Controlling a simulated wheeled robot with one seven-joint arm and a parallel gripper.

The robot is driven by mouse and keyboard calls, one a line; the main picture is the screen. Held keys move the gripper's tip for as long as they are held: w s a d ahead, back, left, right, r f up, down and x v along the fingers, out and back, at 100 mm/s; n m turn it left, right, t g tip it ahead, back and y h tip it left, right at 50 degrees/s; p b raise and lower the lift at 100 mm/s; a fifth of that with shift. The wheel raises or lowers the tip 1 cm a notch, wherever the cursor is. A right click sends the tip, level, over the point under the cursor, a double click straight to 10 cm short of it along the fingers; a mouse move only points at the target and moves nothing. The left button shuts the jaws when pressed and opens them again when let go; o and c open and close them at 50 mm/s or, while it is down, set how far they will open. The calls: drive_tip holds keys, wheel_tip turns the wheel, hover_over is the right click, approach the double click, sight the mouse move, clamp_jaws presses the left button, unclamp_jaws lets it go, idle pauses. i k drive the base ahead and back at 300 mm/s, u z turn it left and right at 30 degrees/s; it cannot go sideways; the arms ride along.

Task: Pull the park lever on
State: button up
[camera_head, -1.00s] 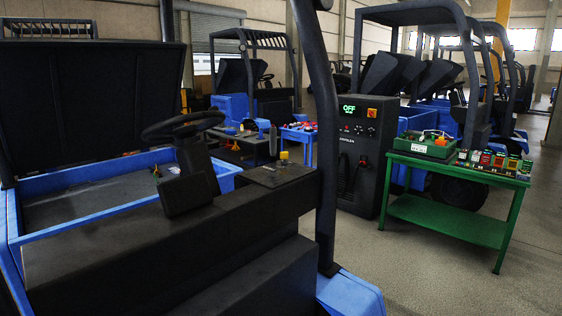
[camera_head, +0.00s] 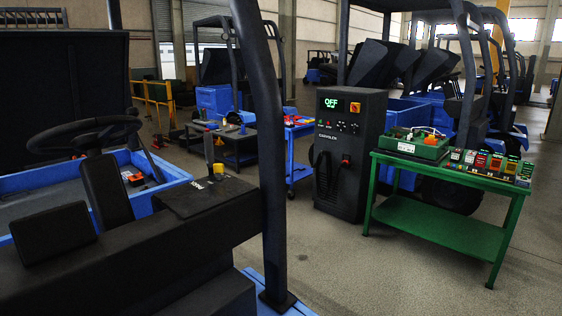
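A dark forklift fills the left foreground, with a black steering wheel (camera_head: 77,133) at the far left. Its flat dark side console (camera_head: 178,200) carries pale lettering too small to read surely. My gripper is not in view.
A dark upright post (camera_head: 262,150) stands just right of the console. A black charger cabinet (camera_head: 347,150) shows a green OFF display. A green table (camera_head: 440,225) with boxes stands at right. Bare grey floor lies between the forklift and the table.

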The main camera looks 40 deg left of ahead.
sight(208, 146)
drive_tip(key=i, duration=1.65)
drive_tip(key=u, duration=2.95)
drive_tip(key=k, duration=0.6)
drive_tip(key=z, duration=0.8)
drive_tip(key=i, duration=1.15)
drive_tip(key=u, duration=0.35)
